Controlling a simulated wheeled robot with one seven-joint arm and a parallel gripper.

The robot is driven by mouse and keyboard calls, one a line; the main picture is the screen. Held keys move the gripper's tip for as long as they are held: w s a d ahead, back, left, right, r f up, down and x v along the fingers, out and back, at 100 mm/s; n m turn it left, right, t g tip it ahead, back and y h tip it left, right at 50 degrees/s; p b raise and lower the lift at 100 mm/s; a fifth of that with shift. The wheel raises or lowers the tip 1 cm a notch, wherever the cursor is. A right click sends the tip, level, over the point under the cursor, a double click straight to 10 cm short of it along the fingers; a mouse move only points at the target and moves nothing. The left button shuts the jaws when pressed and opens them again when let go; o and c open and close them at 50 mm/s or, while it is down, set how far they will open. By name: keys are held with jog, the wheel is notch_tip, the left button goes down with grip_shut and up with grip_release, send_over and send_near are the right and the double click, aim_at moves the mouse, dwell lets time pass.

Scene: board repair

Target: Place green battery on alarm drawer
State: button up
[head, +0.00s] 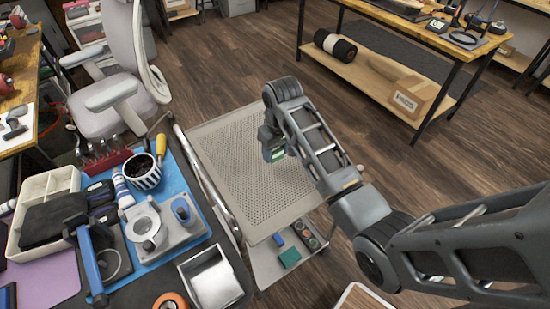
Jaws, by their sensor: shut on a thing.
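My gripper (270,134) hangs over the perforated top of a metal cart (222,170), pointing down. It is shut on the green battery (274,155), a small dark piece with a bright green face. The battery appears to be above the cart top; the gap is hard to judge. My arm hides part of the cart's right side. I cannot surely tell which thing is the alarm drawer. A grey device with a round part (147,226) stands on the blue mat (172,170) at left.
A striped cup (141,172), an open white organizer box (62,184) and a metal tray (212,284) crowd the left bench. The cart's lower shelf holds a green block (290,257) and a button box (306,234). A chair (110,75) stands behind. The cart top looks clear.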

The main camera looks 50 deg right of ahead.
aim_at(275, 160)
jog(key=shift+a+f, duration=0.1)
jog(key=shift+f, duration=1.95)
jog(key=shift+f, duration=0.15)
jog(key=o, duration=1.1)
jog(key=r, duration=0.4)
jog(key=s+r, duration=0.1)
jog(key=r, duration=0.7)
jog(key=shift+s+a+r, duration=0.15)
